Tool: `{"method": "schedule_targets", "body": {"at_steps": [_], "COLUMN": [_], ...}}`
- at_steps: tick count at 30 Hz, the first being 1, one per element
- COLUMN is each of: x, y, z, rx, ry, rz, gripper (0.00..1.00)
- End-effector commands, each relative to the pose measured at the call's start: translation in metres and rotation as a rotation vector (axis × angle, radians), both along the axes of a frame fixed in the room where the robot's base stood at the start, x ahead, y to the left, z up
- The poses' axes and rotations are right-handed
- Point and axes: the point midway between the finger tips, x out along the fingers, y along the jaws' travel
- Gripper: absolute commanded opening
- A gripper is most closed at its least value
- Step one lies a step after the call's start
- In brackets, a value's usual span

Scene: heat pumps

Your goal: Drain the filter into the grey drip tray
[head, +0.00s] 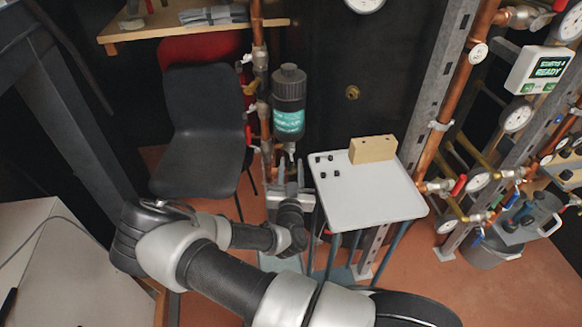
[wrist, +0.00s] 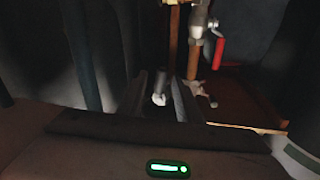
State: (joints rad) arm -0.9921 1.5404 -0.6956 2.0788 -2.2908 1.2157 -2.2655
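The filter (head: 288,105), a dark cylinder with a teal label, hangs upright on the copper pipework in the head view. A small pale drain fitting (head: 291,150) points down from its underside. My gripper (head: 290,178) is just below that fitting, pointing towards it. In the wrist view its two fingers (wrist: 160,92) stand apart, with a small pale knob-like end (wrist: 160,99) showing between them; I cannot tell whether they touch it. A light grey surface, probably the drip tray (head: 282,264), shows low down beneath my gripper, mostly hidden by my arm.
A white-topped stand (head: 370,198) with a tan block (head: 373,149) and small black pieces is close on the right. A black chair (head: 203,120) is on the left. A red-handled valve (wrist: 219,52) is near the fingers. Pipes and gauges fill the right side.

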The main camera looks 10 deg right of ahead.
Motion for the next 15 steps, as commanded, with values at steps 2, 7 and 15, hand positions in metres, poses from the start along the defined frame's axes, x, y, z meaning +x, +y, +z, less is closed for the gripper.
{"method": "schedule_targets", "body": {"at_steps": [2,7,15], "x": [0.0061,0.0104,0.01], "y": [-0.0011,-0.0022,-0.0019], "z": [-0.0002,0.001,0.0008], "rx": [0.0,-0.001,0.0], "ry": [-0.001,-0.001,-0.001], "rz": [0.0,0.0,0.001], "gripper": [0.32,0.32,0.17]}}
